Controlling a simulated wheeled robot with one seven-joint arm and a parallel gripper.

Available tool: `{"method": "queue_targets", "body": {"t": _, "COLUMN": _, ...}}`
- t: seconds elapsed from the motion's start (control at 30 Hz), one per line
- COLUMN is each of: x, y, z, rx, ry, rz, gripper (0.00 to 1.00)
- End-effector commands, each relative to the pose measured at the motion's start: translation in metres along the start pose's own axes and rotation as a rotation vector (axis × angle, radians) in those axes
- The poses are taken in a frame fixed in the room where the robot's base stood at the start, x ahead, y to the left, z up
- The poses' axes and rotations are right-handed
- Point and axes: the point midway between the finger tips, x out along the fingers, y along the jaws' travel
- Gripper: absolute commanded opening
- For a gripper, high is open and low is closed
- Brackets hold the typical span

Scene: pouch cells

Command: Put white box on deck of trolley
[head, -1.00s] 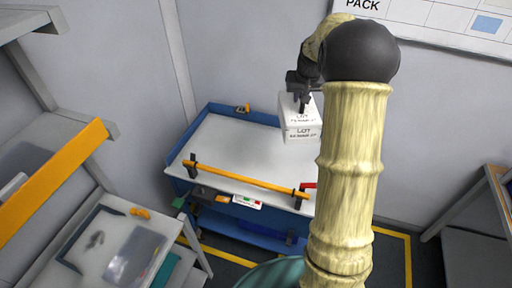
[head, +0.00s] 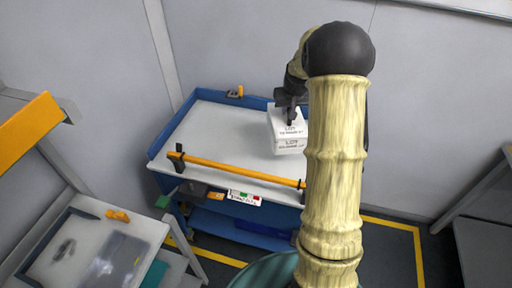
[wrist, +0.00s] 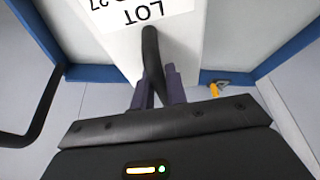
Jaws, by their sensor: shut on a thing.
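The white box (head: 289,143) carries printed LOT labels and hangs from my gripper (head: 290,112) at the right part of the trolley in the head view. The blue trolley has a pale deck (head: 225,137), with blue rims at the back and left and an orange bar (head: 240,172) along the front. The box appears over or near the deck surface; I cannot tell whether it touches. My arm hides the trolley's right end.
An orange clip (head: 236,92) sits on the trolley's back rim. A labelled strip (head: 244,197) is on its front. A workbench with a tray (head: 90,250) stands at lower left, and a grey table (head: 485,240) at right. The deck's left and middle are clear.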

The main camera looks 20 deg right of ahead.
Motion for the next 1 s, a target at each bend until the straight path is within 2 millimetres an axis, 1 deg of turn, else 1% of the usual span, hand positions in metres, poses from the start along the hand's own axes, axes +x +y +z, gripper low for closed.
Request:
{"method": "queue_targets", "body": {"t": 0.37, "x": 0.000, "y": 0.000, "z": -0.001, "rx": -0.001, "ry": 0.004, "rz": 0.000, "gripper": 0.00}}
{"method": "queue_targets", "body": {"t": 0.47, "x": 0.008, "y": 0.000, "z": 0.003, "rx": -0.001, "ry": 0.002, "rz": 0.000, "gripper": 0.00}}
{"method": "queue_targets", "body": {"t": 0.7, "x": 0.044, "y": 0.000, "z": 0.018, "rx": -0.001, "ry": 0.001, "rz": 0.000, "gripper": 0.00}}
{"method": "queue_targets", "body": {"t": 0.77, "x": 0.051, "y": 0.000, "z": 0.020, "rx": -0.001, "ry": 0.001, "rz": 0.000, "gripper": 0.00}}
{"method": "queue_targets", "body": {"t": 0.87, "x": 0.056, "y": 0.000, "z": 0.022, "rx": -0.001, "ry": 0.005, "rz": 0.001, "gripper": 0.00}}
{"method": "queue_targets", "body": {"t": 1.0, "x": 0.057, "y": 0.000, "z": 0.022, "rx": -0.001, "ry": 0.006, "rz": 0.001, "gripper": 0.00}}
